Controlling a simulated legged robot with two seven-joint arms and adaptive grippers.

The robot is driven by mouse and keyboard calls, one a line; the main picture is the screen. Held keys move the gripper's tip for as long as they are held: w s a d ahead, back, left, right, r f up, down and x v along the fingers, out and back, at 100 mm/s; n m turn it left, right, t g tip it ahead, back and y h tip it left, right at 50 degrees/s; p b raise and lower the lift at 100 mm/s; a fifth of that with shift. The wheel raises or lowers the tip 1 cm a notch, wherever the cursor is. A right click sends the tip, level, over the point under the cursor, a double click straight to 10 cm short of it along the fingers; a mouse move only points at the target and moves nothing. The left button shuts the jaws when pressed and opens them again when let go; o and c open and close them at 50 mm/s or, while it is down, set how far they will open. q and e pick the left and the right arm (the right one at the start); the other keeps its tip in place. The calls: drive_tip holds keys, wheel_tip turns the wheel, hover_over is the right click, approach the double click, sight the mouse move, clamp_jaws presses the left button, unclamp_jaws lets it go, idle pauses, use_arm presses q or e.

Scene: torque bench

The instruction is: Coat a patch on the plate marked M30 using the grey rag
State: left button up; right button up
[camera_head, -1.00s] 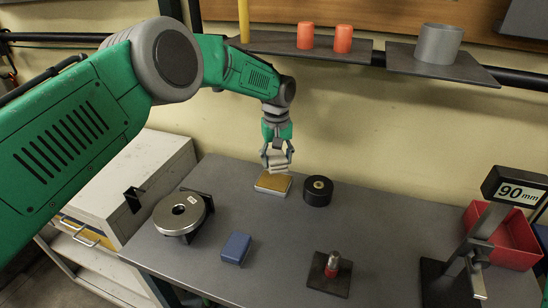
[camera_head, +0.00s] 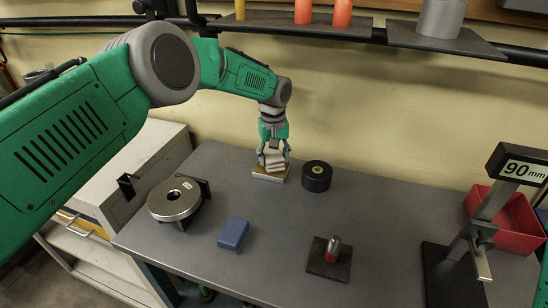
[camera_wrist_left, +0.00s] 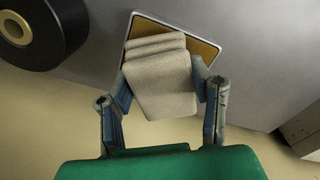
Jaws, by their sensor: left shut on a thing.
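My left gripper (camera_head: 273,154) is shut on the grey rag (camera_head: 275,161), a folded light-grey cloth. The rag also shows between the fingers in the left wrist view (camera_wrist_left: 160,85). It is at a shallow light-rimmed tray with a brown-gold surface (camera_wrist_left: 205,50) and covers part of it; I cannot tell for sure whether they touch. A round metal plate with a central hole (camera_head: 174,199) sits in a dark holder on the left of the bench. It has a small white label that I cannot read. My right gripper is not in view.
A black roll (camera_head: 316,176) stands just right of the tray. A blue block (camera_head: 233,234) and a dark base with a red and metal piece (camera_head: 330,260) lie nearer. A 90 mm gauge stand (camera_head: 478,225) and red bin (camera_head: 512,230) are at right. The bench middle is clear.

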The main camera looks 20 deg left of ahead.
sight(272, 155)
use_arm(q)
drive_tip(key=shift+a+f, duration=0.15)
drive_tip(key=shift+a, duration=0.2)
drive_tip(key=shift+d+f+b, duration=0.2)
drive_tip(key=shift+f+b, duration=0.05)
drive_tip(key=shift+b, duration=0.05)
drive_tip(key=shift+a, duration=0.1)
idle(0.6)
drive_tip(key=shift+f, duration=0.2)
idle(0.6)
drive_tip(key=shift+r, duration=0.15)
drive_tip(key=shift+r+p, duration=1.95)
drive_tip(key=shift+r, duration=1.55)
